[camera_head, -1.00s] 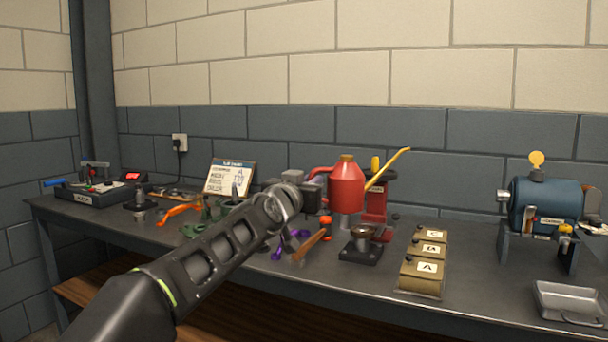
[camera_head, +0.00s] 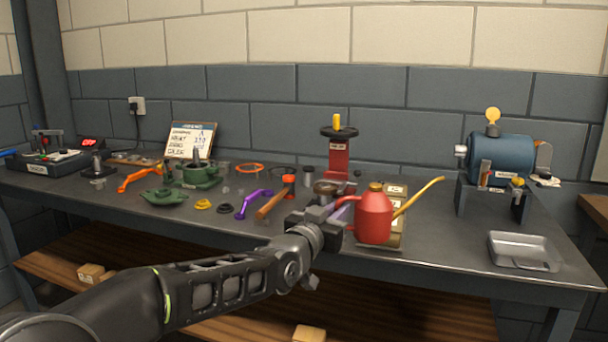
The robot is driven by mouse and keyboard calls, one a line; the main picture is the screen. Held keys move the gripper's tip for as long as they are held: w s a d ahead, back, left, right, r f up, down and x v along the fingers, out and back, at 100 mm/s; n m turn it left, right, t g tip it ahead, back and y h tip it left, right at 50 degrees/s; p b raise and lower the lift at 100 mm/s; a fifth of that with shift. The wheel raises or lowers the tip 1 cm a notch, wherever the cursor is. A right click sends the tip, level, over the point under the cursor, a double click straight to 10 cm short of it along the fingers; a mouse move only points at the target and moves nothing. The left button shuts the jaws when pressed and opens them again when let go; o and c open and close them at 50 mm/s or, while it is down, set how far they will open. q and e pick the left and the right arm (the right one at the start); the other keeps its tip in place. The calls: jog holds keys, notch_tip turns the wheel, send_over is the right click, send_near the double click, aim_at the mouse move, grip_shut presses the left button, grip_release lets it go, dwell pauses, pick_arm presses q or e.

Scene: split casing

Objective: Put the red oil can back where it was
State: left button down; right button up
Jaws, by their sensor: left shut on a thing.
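The red oil can (camera_head: 373,217) has a long yellow spout pointing right and a brass cap. My left gripper (camera_head: 344,214) is shut on its left side, at the handle, and the fingertips are partly hidden. The can is upright near the front edge of the bench, in front of the tan lettered boxes (camera_head: 397,190), and hides most of them. I cannot tell whether its base touches anything. My right gripper is not in view.
On the bench (camera_head: 440,254) stand a red press (camera_head: 339,157), a blue motor (camera_head: 501,160) and a grey tray (camera_head: 523,250). An orange-headed hammer (camera_head: 273,203), a purple lever (camera_head: 252,204) and green casing parts (camera_head: 197,176) lie left. Bare bench lies between boxes and tray.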

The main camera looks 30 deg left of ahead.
pick_arm(q)
jog(key=s+d+f+m+h, duration=0.2)
jog(key=d+f+h, duration=0.1)
jog(key=d+f, duration=0.4)
jog(key=s+d+f+m+h, duration=0.2)
jog(key=d+f, duration=0.6)
jog(key=f, duration=0.4)
jog(key=shift+s+g+h, duration=0.3)
jog(key=shift+g+h, duration=0.1)
jog(key=shift+h, duration=0.4)
jog(key=shift+d, duration=0.15)
